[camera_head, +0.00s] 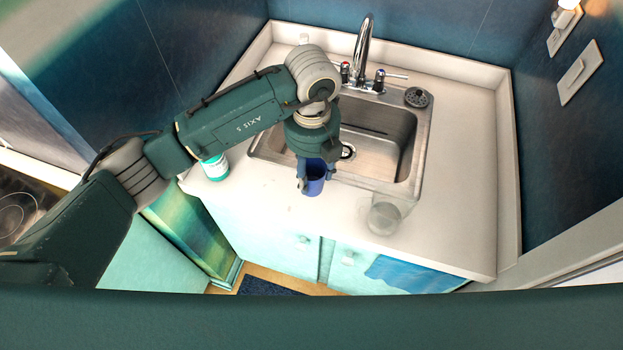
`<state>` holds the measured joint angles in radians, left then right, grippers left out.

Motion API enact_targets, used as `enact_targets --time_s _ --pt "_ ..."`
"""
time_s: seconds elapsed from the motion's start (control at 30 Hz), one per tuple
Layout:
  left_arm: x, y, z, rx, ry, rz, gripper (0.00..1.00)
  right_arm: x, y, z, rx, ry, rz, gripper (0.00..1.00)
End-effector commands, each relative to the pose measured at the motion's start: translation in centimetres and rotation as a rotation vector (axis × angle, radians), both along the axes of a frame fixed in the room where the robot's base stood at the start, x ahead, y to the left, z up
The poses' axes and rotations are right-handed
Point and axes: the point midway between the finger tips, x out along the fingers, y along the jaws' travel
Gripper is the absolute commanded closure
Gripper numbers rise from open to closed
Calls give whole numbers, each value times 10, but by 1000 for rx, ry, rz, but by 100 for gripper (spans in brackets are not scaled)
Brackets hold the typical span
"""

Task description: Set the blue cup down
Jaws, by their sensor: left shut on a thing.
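The blue cup (315,184) is upright at the front of the white counter, just in front of the sink. My left gripper (316,180) comes down on it from above and is shut on it, with a finger on each side. The gripper and wrist cover part of the cup. I cannot tell whether the cup's base touches the counter (455,215). My right gripper is not in view.
A steel sink (385,140) with a tall faucet (363,45) is behind the cup. A clear glass (384,216) stands to the right, and a white and teal container (215,168) to the left. The counter's right side is clear. A dark drain strainer (416,97) lies at the sink's back right.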

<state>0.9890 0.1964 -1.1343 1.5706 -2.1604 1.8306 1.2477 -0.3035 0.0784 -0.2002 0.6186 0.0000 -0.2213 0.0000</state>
Motion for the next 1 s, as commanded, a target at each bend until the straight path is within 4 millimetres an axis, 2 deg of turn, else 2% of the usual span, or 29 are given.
enact_targets --time_s 0.03,0.17,0.47,0.6,0.83,0.87,0.93,1.0 --pt "0 0 -3 -1 -1 0 82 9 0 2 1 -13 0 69" --pt "0 0 -10 0 1 0 82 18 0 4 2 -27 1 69" --pt "0 0 -47 -1 1 0 82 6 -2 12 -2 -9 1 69" --pt "0 0 -49 -1 -2 -1 82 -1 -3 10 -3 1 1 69" --pt "0 0 -54 -1 -1 -1 82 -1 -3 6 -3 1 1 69" --pt "0 0 -53 -1 -1 -1 49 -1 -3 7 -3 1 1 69" --pt "0 0 -52 0 -1 -1 35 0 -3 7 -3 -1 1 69" --pt "0 0 -52 0 -1 0 33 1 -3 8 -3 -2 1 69"
